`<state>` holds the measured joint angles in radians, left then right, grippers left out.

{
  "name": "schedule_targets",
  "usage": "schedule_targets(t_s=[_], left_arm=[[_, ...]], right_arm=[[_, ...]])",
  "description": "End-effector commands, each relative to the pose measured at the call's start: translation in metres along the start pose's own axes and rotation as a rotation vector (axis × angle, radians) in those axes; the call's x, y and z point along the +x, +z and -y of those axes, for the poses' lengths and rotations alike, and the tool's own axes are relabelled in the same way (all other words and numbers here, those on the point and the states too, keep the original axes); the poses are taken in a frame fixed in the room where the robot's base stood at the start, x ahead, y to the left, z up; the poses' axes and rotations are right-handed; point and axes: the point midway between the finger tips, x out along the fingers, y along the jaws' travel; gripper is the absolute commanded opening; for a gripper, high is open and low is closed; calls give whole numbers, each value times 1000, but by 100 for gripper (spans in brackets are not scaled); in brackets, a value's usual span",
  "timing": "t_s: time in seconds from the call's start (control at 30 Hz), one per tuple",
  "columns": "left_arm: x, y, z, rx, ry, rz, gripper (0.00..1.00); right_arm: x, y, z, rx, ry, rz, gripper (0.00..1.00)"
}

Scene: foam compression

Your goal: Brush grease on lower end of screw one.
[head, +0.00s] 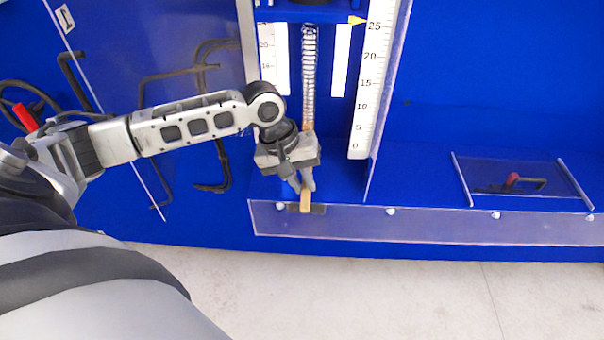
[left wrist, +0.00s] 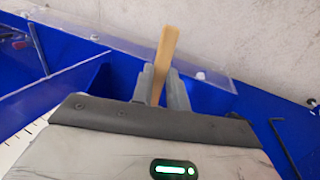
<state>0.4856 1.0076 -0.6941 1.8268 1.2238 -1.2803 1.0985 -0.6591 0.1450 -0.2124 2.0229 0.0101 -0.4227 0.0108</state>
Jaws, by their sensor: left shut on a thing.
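The screw (head: 309,60) stands upright between two white strips in the blue frame. Its lower part just above my gripper looks orange-brown, and its bottom end is hidden behind my left wrist. My left gripper (head: 303,185) is just below the visible part of the screw and is shut on a wooden brush handle (head: 305,202). The left wrist view shows the handle (left wrist: 166,52) sticking up, slightly tilted, between the two grey fingers (left wrist: 162,86). The bristles are not visible in either view, so I cannot tell whether they touch the screw. My right gripper is not in view.
A white ruler scale (head: 370,80) and a clear panel (head: 390,100) stand right of the screw. A clear front lip (head: 430,226) runs along the blue ledge. A clear lidded compartment (head: 520,182) is at the right. Black hooked rods (head: 180,74) hang at the left.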

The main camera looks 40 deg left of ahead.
Motion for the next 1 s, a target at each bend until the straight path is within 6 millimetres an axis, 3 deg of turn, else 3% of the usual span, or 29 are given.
schedule_targets(t_s=[0.5,0.73,1.0], left_arm=[[34,0,12,-1,-1,-1,0],[30,-1,19,-2,0,-3,0],[14,-1,13,1,1,-5,0]], right_arm=[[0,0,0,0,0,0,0],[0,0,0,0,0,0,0],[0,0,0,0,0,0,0]])
